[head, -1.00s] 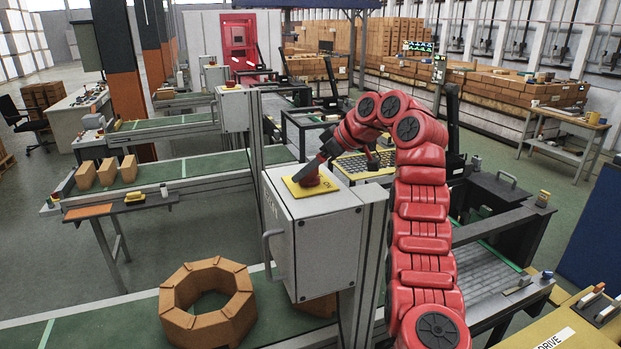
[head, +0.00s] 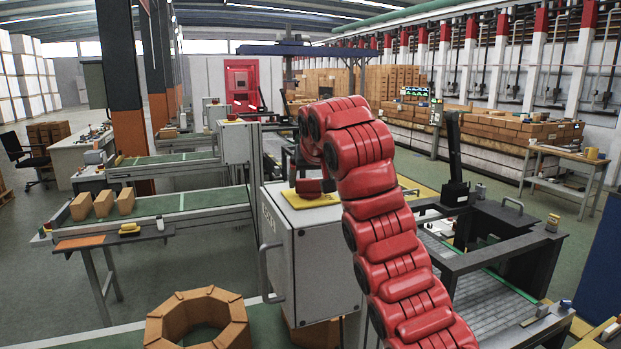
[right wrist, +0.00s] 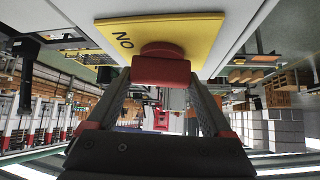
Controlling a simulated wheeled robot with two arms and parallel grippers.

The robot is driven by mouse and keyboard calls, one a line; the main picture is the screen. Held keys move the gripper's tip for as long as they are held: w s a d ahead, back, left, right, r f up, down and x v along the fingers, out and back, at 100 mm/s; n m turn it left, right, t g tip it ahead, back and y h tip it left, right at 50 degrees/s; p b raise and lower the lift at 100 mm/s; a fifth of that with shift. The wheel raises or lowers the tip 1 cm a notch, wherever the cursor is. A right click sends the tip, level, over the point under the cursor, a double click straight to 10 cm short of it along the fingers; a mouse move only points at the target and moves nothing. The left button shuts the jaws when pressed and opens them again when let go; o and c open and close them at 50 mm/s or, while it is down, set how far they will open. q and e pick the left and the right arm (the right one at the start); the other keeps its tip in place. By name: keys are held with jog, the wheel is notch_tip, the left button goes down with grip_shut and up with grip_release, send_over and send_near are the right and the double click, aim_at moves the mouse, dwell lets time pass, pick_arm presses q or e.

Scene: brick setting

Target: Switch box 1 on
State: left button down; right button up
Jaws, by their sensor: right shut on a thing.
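A grey-white switch box (head: 315,265) stands beside the near conveyor, with a yellow plate (head: 297,200) on its top. A red switch (head: 309,187) sits on the plate. In the right wrist view the yellow plate (right wrist: 195,30) shows part of its lettering, "NO", and the red switch (right wrist: 162,50) is close ahead. My right gripper (right wrist: 161,75) has both fingers converging on the red switch and is shut on it. In the head view my red right arm hides most of that gripper. My left gripper is not in view.
A ring of orange-brown bricks (head: 160,325) lies on the near conveyor at the box's left. Three bricks (head: 103,204) stand on the conveyor further left. A dark machine frame (head: 515,235) stands right of my arm. A handle (head: 268,272) sticks out from the box's left side.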

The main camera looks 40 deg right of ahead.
jog(key=m+g+h+p, duration=0.1)
jog(key=m, duration=0.1)
jog(key=m+h+p, duration=0.1)
jog(key=m+p, duration=0.1)
jog(key=shift+a+r+g+h, duration=0.1)
jog(key=shift+r+g+h, duration=0.1)
jog(key=shift+g+h, duration=0.15)
jog(key=shift+f+m+g+h+p, duration=0.15)
jog(key=shift+m+g+h+p, duration=0.55)
jog(key=shift+m+p, duration=0.65)
jog(key=o, duration=0.9)
jog(key=shift+o, duration=1.2)
jog(key=shift+w+d+f, duration=0.1)
jog(key=shift+d+f, duration=0.05)
jog(key=shift+d, duration=0.05)
